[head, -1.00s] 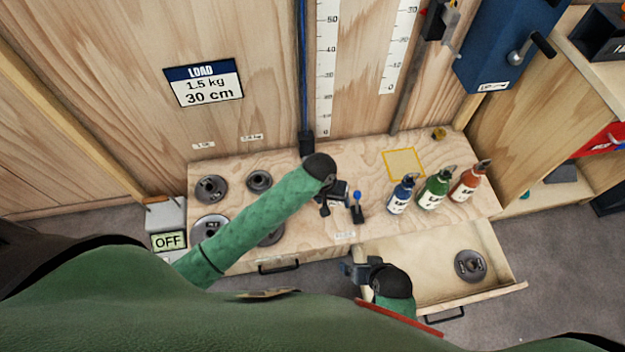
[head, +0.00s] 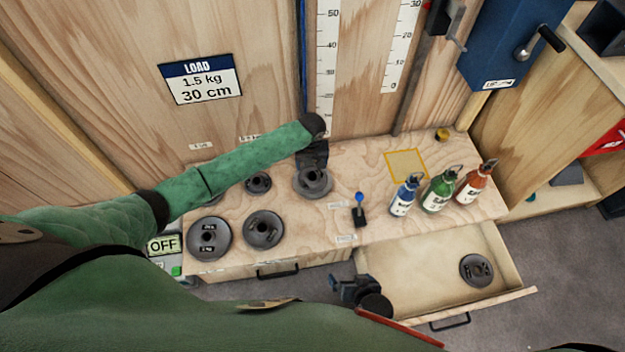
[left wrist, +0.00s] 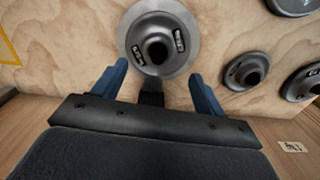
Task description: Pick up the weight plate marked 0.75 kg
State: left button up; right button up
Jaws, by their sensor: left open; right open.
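Several round grey weight plates lie on the wooden bench; their small markings are not readable enough to tell which is 0.75 kg. My left gripper (head: 312,168) is open, directly over one plate (head: 312,184) near the wall. In the left wrist view, my left gripper (left wrist: 158,75) has its blue fingers spread at the near sides of that plate (left wrist: 141,25), not closed on it. Other plates are a small one (head: 258,183) and two larger ones (head: 209,238) (head: 264,229); another is mostly behind my left arm. One more plate (head: 476,270) lies in the drawer. My right gripper (head: 345,287) is open and empty by the drawer's left side.
The open drawer (head: 415,305) juts out from the bench. A small blue-knobbed lever (head: 360,208) stands right of the plate under my gripper. Blue (head: 404,196), green (head: 438,190) and red (head: 474,184) bottles stand farther right. A yellow outlined square (head: 405,166) is empty.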

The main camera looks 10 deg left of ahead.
aim_at(313, 172)
pick_arm(q)
jog(key=shift+d+f, duration=0.2)
jog(key=shift+f, duration=3.2)
grip_shut()
